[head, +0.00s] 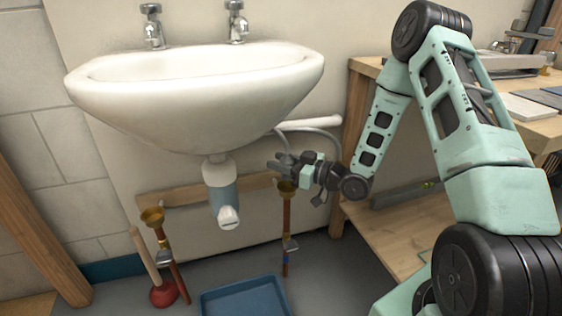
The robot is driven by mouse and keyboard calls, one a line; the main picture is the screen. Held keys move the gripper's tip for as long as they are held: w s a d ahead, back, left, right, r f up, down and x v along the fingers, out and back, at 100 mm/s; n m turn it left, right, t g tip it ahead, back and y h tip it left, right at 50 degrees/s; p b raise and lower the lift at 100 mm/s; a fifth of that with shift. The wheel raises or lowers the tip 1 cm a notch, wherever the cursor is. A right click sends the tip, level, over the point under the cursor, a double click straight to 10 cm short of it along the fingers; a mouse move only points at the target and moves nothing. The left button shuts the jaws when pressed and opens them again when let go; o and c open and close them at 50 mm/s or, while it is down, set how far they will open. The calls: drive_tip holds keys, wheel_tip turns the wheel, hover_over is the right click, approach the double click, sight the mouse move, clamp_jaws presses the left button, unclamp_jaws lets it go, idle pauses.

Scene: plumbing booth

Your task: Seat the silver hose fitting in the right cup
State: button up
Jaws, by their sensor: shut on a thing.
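My gripper (281,165) is under the right side of the sink, its fingers pointing left. It is shut on the silver hose fitting, which is too small and too covered by the fingers to make out clearly. A grey hose (325,135) curves under the sink down toward the gripper. The right cup (286,187) is a brass cup on top of an upright copper pipe (286,225). The gripper is just above the cup, overlapping its top in the view. I cannot tell whether fitting and cup touch.
A left brass cup (152,215) tops another pipe, beside a red plunger (163,293). The sink (195,85) hangs above, its drain trap (221,190) left of the right cup. A blue tray (243,300) lies on the floor. A wooden workbench (375,70) stands at right.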

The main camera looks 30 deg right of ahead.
drive_tip(key=shift+f+b, duration=1.35)
drive_tip(key=shift+f, duration=0.9)
drive_tip(key=o, duration=1.1)
drive_tip(key=shift+o, duration=0.2)
drive_tip(key=shift+r, duration=0.1)
wheel_tip(320, 180, up, 10)
drive_tip(key=p, duration=0.5)
